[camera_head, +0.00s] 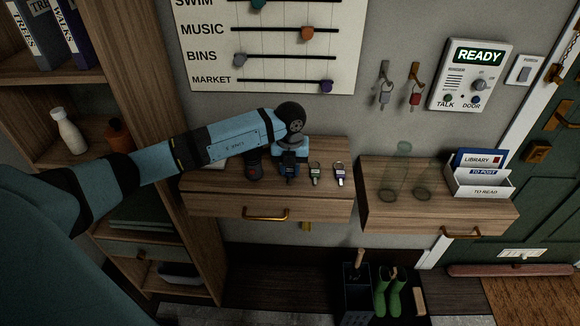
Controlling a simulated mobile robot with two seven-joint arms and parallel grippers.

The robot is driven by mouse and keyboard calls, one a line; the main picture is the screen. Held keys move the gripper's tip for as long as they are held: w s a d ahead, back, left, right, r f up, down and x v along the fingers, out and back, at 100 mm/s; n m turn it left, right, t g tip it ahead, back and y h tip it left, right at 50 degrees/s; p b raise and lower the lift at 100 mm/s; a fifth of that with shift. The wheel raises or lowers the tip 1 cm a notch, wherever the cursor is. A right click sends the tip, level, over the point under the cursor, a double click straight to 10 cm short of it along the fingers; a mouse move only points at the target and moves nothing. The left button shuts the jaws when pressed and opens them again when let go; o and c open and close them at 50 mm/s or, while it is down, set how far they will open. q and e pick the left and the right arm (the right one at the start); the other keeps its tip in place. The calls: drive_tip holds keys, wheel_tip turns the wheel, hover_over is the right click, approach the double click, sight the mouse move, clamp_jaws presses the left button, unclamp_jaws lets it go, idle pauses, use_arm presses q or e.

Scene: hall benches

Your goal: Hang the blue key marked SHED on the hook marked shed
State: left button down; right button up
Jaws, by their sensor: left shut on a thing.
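My left gripper (290,172) points down at the top of the left wooden drawer unit (220,183). It is shut on what looks like the blue key, mostly hidden by the fingers; no marking on it is readable. To its right lie a key with a green tag (315,175) and a key with a violet-blue tag (339,176). On the wall are two brass hooks (384,68) (415,70). A grey-tagged key (385,97) hangs at the left hook, and a red-tagged key (414,99) at the right one. I cannot read hook labels. My right gripper is out of view.
A dark red object (253,169) stands just left of the gripper. The right drawer unit (440,212) holds clear glassware (397,170) and a letter rack (480,181). An intercom panel (470,75) is right of the hooks. The wall below the hooks is clear.

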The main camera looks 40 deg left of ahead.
use_arm(q)
drive_tip(key=shift+r+p, duration=2.55)
drive_tip(key=shift+r, duration=1.5)
drive_tip(key=shift+d, duration=0.1)
